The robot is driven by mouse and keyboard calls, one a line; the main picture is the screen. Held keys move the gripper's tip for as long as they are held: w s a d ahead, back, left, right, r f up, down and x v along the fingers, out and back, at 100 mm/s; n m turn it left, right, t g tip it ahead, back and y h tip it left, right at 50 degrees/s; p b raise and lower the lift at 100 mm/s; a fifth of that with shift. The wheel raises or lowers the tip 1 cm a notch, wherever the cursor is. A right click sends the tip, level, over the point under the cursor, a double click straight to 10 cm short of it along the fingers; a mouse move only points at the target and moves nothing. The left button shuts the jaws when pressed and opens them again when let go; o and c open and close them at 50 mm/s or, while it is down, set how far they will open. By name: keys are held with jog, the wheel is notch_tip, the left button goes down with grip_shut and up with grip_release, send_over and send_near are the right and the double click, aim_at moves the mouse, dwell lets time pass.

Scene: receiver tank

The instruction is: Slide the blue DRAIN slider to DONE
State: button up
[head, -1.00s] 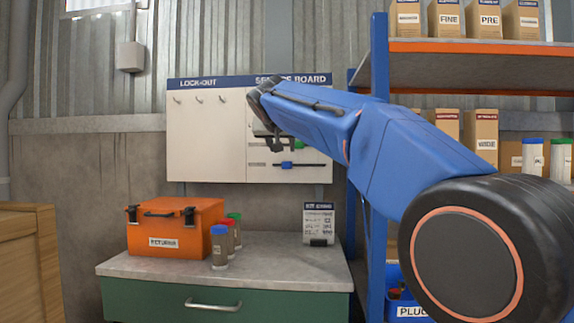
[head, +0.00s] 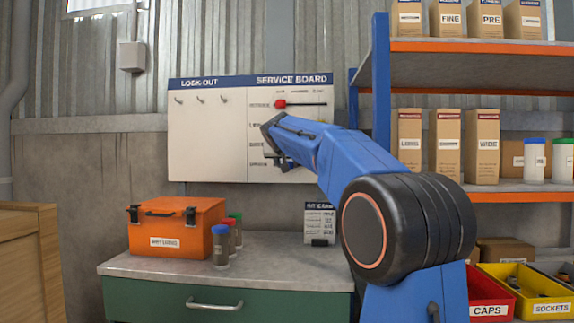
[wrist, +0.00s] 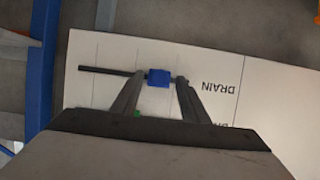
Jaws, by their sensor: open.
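The blue DRAIN slider (wrist: 158,77) sits on its dark rail (wrist: 105,70) in the wrist view, near the rail end beside the upside-down DRAIN label (wrist: 222,87). Most of the rail lies bare to its left in that view. My gripper (wrist: 160,79) is open, with one fingertip on each side of the slider; I cannot tell whether either touches it. In the head view my gripper (head: 278,160) is at the lower rows of the service board (head: 208,140) and hides the blue slider. The DONE marking cannot be read.
A red slider (head: 280,104) is on the top row. A bit of green (wrist: 137,113) shows beside a finger in the wrist view. An orange case (head: 178,226) and jars (head: 220,247) stand on the bench below. A shelf upright (head: 381,80) rises right of the board.

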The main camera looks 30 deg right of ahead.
jog(key=shift+w+d+f, duration=0.1)
jog(key=shift+w+d, duration=0.05)
jog(key=shift+w, duration=0.05)
grip_shut()
jog(key=s+d, duration=0.7)
jog(key=d, duration=0.3)
jog(key=shift+d, duration=0.15)
grip_release()
jog(key=shift+d, duration=0.1)
jog(key=shift+s, duration=0.1)
jog(key=v, duration=1.7)
